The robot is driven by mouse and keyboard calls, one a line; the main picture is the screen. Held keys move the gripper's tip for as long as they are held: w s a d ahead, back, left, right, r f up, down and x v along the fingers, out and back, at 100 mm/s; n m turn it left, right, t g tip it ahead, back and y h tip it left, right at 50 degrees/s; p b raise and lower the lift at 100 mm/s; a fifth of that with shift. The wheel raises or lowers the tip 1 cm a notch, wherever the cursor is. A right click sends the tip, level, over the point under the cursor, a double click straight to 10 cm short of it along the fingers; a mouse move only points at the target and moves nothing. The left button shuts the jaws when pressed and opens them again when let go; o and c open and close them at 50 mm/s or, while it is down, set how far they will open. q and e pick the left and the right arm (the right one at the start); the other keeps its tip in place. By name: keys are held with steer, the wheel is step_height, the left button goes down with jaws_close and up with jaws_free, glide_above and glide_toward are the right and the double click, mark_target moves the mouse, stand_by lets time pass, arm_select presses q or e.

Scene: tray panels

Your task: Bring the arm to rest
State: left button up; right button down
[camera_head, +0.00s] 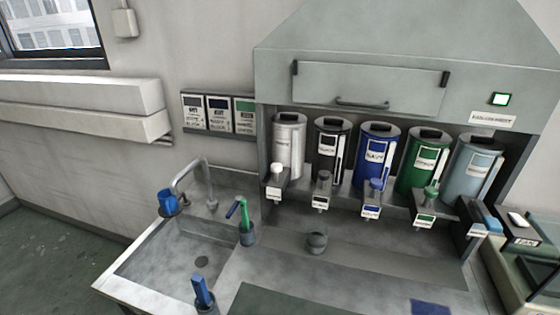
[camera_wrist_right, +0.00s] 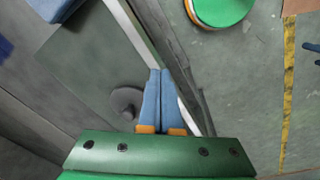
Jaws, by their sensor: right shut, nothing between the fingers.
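My right gripper (camera_wrist_right: 160,74) shows in the right wrist view with its two blue fingers pressed together and nothing between them. It points away from its green body over a grey surface and a pale edge. Neither arm shows in the head view, and my left gripper is in no view.
In the head view a counter has a sink (camera_head: 170,262) with a tap (camera_head: 190,175). Several dispenser canisters, among them a blue one (camera_head: 372,158), stand under a grey hood (camera_head: 400,50). A small grey cup (camera_head: 317,240) stands below. The floor (camera_head: 60,255) at left is clear.

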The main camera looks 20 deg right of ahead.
steer(key=w+a+r+m+t, duration=0.1)
steer(key=w+a+r+t, duration=0.15)
steer(key=a, duration=0.55)
step_height(320, 180, down, 20)
steer(key=s+g+b, duration=0.2)
steer(key=b, duration=0.2)
steer(key=s+d+f+b, duration=0.2)
steer(key=s+f, duration=1)
steer(key=shift+g, duration=0.35)
